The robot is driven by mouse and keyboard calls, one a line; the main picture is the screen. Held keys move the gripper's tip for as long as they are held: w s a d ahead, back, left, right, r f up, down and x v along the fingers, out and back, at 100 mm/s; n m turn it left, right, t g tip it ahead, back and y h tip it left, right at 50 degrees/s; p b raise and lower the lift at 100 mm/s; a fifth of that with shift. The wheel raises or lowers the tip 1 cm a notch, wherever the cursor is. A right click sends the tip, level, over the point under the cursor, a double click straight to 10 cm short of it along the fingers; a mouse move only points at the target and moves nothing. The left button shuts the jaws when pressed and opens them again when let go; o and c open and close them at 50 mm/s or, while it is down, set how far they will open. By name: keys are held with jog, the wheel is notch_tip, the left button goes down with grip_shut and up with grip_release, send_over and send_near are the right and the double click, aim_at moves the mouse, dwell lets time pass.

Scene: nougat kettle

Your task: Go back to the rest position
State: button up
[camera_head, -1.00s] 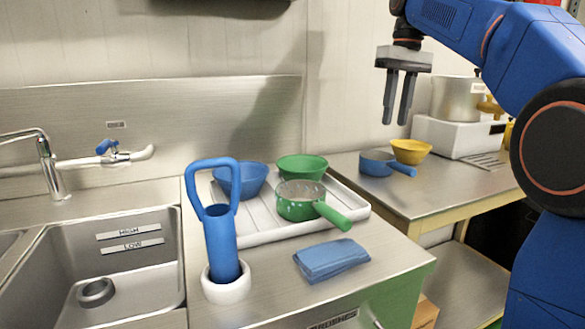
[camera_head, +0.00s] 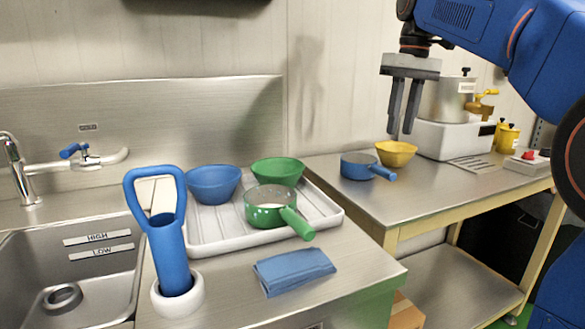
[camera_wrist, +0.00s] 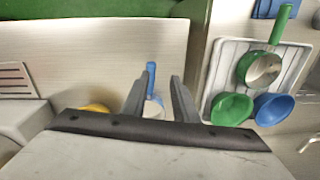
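My gripper (camera_head: 404,108) hangs in the air at the upper right of the head view, above the right-hand steel table. Its two grey fingers point down and stand apart, with nothing between them. In the wrist view my gripper (camera_wrist: 162,82) also shows its fingers apart and empty. The blue saucepan (camera_head: 358,167) and yellow bowl (camera_head: 397,154) stand on the table below it, apart from the fingers. Part of the blue saucepan (camera_wrist: 152,108) shows between and beyond the fingers in the wrist view.
A white tray (camera_head: 330,214) holds a blue bowl (camera_head: 213,184), a green bowl (camera_head: 277,171) and a green saucepan (camera_head: 268,214). A blue cloth (camera_head: 293,271) and blue-handled tool (camera_head: 168,255) are in front. A kettle (camera_head: 447,100) stands on a white base (camera_head: 446,140) right of my gripper.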

jog(key=s+d+f+m+t, duration=0.1)
jog(key=s+f+t, duration=0.1)
jog(key=s+f, duration=1.2)
jog(key=s+d+f+m+t, duration=0.2)
jog(key=s+f, duration=1.3)
jog(key=f, duration=0.5)
jog(key=shift+s+d+f+t+h, duration=0.15)
jog(key=shift+d+f+t+h, duration=0.15)
jog(key=shift+f+h, duration=0.1)
